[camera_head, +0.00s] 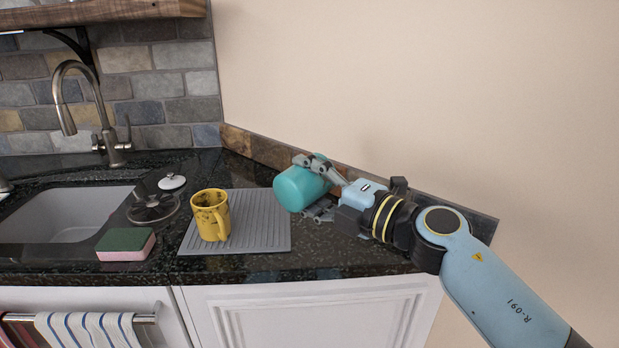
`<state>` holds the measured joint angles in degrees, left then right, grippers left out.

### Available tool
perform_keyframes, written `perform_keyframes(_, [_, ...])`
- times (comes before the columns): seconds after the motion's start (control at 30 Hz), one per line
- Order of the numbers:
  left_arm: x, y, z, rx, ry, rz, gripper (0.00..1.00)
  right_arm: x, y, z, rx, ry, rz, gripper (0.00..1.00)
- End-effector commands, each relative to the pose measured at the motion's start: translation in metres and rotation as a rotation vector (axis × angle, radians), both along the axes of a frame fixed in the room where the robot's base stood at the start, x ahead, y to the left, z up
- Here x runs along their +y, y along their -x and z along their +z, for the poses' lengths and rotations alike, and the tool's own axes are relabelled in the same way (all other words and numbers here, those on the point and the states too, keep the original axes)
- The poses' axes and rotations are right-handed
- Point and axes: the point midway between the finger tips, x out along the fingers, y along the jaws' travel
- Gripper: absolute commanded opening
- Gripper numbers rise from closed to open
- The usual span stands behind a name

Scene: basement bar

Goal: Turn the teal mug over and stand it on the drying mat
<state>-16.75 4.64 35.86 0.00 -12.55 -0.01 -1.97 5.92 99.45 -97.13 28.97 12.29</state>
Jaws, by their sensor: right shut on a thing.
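The teal mug (298,189) is held by my right gripper (318,187), whose fingers are shut on it from the right. The mug is tilted, with its closed, rounded end toward the lower left. Its opening and handle are not visible. It appears just right of the grey ribbed drying mat (262,222), and I cannot tell its exact height above the counter. My left gripper is not in view.
A yellow mug (210,214) stands upright on the mat's left part. A green and pink sponge (126,244), a sink (60,215) and a tap (100,120) are to the left. A wall borders the counter behind. The mat's right part is bare.

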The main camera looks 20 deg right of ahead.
Motion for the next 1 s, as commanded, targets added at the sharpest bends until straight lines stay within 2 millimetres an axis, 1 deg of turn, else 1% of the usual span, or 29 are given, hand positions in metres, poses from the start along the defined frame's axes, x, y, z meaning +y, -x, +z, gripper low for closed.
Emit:
perform_keyframes(0.03, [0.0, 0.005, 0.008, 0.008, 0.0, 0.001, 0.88, 0.0, 0.0, 0.004, 0.054, -0.096, 0.0, 0.17])
perform_keyframes(0.13, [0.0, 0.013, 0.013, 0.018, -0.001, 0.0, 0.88, 0.0, 0.0, 0.003, 0.167, -0.301, -0.001, 0.17])
perform_keyframes(0.27, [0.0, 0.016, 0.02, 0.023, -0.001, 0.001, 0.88, 0.0, 0.0, 0.003, 0.307, -0.55, 0.0, 0.17])
perform_keyframes(0.3, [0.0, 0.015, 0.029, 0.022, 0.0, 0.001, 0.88, 0.0, 0.0, 0.005, 0.327, -0.581, -0.001, 0.17])
perform_keyframes(0.4, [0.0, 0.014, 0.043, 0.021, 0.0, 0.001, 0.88, 0.0, 0.0, 0.006, 0.375, -0.669, 0.0, 0.17])
perform_keyframes(0.7, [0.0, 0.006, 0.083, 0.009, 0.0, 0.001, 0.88, 0.0, 0.0, 0.006, 0.531, -0.949, -0.002, 0.17])
perform_keyframes(1.0, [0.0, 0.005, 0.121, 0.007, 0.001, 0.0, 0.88, 0.001, 0.0, 0.005, 0.692, -1.235, 0.0, 0.17])
